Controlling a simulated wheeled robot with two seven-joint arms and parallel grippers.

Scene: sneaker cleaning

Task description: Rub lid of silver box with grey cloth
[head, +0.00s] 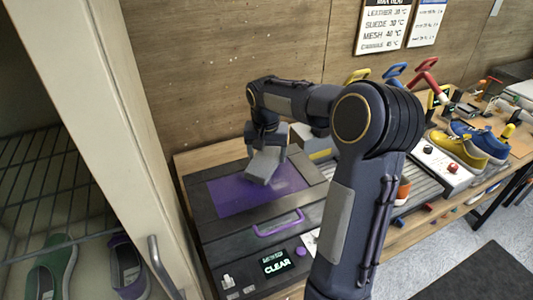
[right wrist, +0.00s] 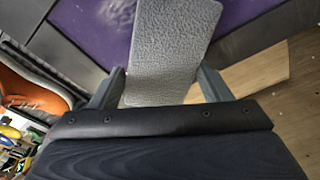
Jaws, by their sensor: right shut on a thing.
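The silver box (head: 232,240) stands on the workbench at the centre left in the head view. Its lid has a purple panel (head: 229,199) and a purple handle (head: 278,223). The panel also shows in the right wrist view (right wrist: 95,28), with a paler smear on its right part in the head view. My right gripper (right wrist: 160,90) is shut on the grey cloth (right wrist: 168,50), a textured grey piece that shows over the panel in the head view (head: 264,165). I cannot tell for sure whether the cloth touches the lid. My left gripper is not in view.
A display reading CLEAR (head: 277,264) is on the box's front. Yellow and blue shoes (head: 459,150) sit on the bench at the right. A cabinet with a wire rack (head: 60,170) and shoes stands at the left. A wooden wall (head: 220,60) is behind.

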